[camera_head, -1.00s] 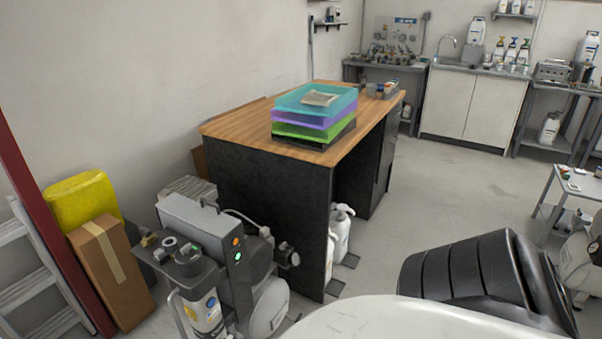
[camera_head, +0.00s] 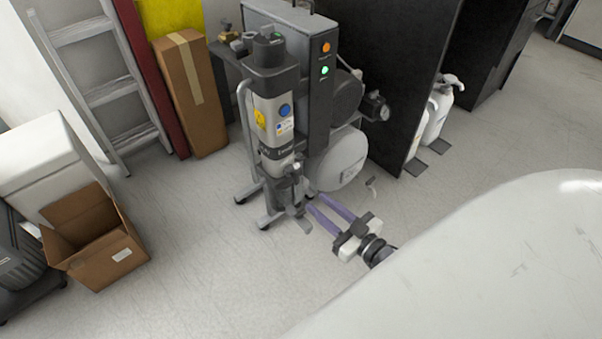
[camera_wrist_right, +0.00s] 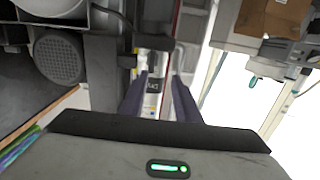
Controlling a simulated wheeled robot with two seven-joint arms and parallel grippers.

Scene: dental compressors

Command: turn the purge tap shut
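The compressor (camera_head: 320,90) stands on the floor with a grey and silver upright cylinder (camera_head: 272,115) at its front. Small grey fittings (camera_head: 296,190) sit at the foot of this cylinder; I cannot tell for sure which is the purge tap or how its handle is turned. My right gripper (camera_head: 313,204) is low above the floor, its two purple fingers apart and pointing at these fittings. In the right wrist view the fingers (camera_wrist_right: 159,85) are spread, with a dark labelled part (camera_wrist_right: 153,86) seen between them; contact cannot be told. My left gripper is not in view.
An open cardboard box (camera_head: 95,240) stands at the left, and a tall carton (camera_head: 190,90) and a ladder (camera_head: 105,70) stand behind. A white rounded surface (camera_head: 480,270) fills the lower right. White bottles (camera_head: 436,115) stand by the dark desk panel. The front floor is clear.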

